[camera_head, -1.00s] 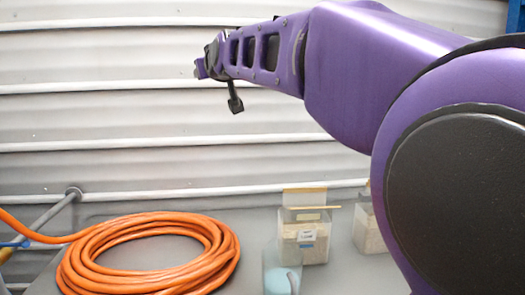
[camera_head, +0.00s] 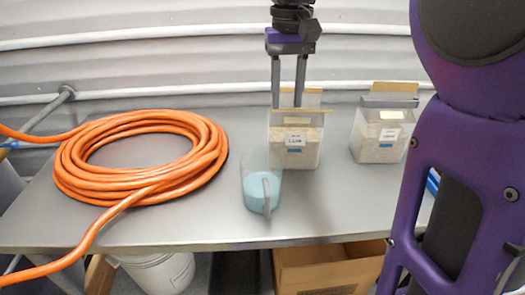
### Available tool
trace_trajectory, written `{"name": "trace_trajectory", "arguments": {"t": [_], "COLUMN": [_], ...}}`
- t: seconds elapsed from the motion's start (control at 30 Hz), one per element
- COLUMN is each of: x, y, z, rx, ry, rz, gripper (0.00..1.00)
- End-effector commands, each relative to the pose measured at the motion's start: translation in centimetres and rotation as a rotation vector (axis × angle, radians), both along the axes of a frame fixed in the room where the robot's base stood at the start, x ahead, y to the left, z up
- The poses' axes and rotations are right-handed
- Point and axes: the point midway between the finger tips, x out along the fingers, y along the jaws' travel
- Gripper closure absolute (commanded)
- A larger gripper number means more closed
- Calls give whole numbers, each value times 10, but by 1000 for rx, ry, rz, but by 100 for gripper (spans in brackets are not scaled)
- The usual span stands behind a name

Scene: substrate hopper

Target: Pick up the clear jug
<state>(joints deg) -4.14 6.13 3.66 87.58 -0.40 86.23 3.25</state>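The clear jug (camera_head: 257,165) stands upright on the grey table near its front edge. It holds pale blue contents in its lower part, and its handle faces the front. My gripper (camera_head: 287,104) hangs pointing down, behind and to the right of the jug and higher in the picture. Its two dark fingers are apart with a gap between them, and nothing shows held. The lower finger ends are close to the labelled clear container; whether they touch it I cannot tell.
A labelled clear container (camera_head: 296,150) of grainy material stands behind the jug, and a similar one (camera_head: 379,135) stands to the right. A coiled orange hose (camera_head: 75,180) covers the table's left. Bare table (camera_head: 340,205) lies right of the jug. A cardboard box (camera_head: 325,265) and white bucket (camera_head: 160,272) are below.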

Motion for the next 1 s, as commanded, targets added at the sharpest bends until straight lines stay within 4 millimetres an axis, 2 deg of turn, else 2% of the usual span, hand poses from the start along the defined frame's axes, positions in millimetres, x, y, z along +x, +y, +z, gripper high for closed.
{"name": "trace_trajectory", "arguments": {"t": [0.5, 0.6, 0.77, 1.0], "x": [-1, -1, -1, -1], "y": [0, 0, 0, -1], "z": [-103, -114, -122, -157], "rx": [0, 0, 0, 0], "ry": [6, 4, 2, 5], "rz": [0, 0, 0, 0], "gripper": [60, 60, 60, 60]}}
